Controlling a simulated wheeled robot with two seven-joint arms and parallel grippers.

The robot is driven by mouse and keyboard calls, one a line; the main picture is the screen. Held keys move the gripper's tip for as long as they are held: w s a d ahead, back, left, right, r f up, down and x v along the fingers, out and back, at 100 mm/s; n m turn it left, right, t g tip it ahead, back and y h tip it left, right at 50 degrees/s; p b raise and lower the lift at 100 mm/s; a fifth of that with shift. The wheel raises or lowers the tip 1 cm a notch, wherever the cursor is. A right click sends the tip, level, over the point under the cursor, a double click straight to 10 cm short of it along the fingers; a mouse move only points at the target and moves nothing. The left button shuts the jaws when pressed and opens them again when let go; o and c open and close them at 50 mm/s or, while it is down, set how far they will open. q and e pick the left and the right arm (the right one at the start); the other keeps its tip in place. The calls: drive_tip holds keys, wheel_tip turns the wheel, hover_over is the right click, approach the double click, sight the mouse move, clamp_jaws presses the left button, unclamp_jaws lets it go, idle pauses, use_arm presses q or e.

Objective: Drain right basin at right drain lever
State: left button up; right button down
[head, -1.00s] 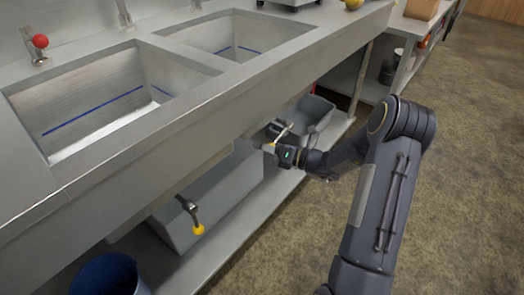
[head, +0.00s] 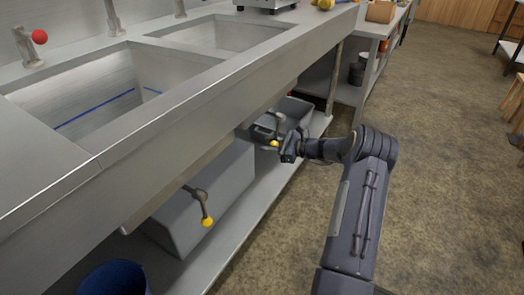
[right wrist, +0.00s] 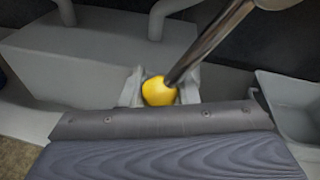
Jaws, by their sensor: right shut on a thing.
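The right basin (head: 218,35) is the farther sink in the counter, and its inside is only partly visible. Below the counter, the right drain lever (head: 279,123) is a metal handle with a yellow knob (head: 274,143), hanging down in the head view. My right gripper (head: 283,147) is at this knob. In the right wrist view, the knob (right wrist: 158,92) sits between the two fingers of my right gripper (right wrist: 160,90), which is shut on it. The metal shaft (right wrist: 208,42) runs up to the right. My left gripper is not in view.
Another drain lever with a yellow knob (head: 207,222) hangs under the nearer basin (head: 80,100). Grey tubs (head: 205,195) stand on the lower shelf. A blue bucket (head: 113,279) is at the bottom left. The floor (head: 450,180) to the right is open.

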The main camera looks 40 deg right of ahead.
drive_tip(key=shift+w+d+f+n+h+b, duration=0.1)
drive_tip(key=shift+w+d+n+h+b, duration=0.15)
drive_tip(key=shift+d+n+b, duration=0.25)
drive_tip(key=shift+w+d+f+n+h+b, duration=0.15)
drive_tip(key=shift+w+d+n+h+b, duration=0.15)
drive_tip(key=shift+d+n, duration=0.45)
drive_tip(key=shift+w+d+f+n+h+b, duration=0.1)
drive_tip(key=shift+w+d+n+h+b, duration=0.25)
drive_tip(key=shift+d, duration=0.35)
drive_tip(key=shift+s, duration=0.15)
drive_tip(key=c, duration=1.1)
unclamp_jaws()
drive_tip(key=shift+s, duration=0.1)
drive_tip(key=p+v, duration=0.3)
drive_tip(key=v, duration=0.4)
drive_tip(key=shift+s+d, duration=0.25)
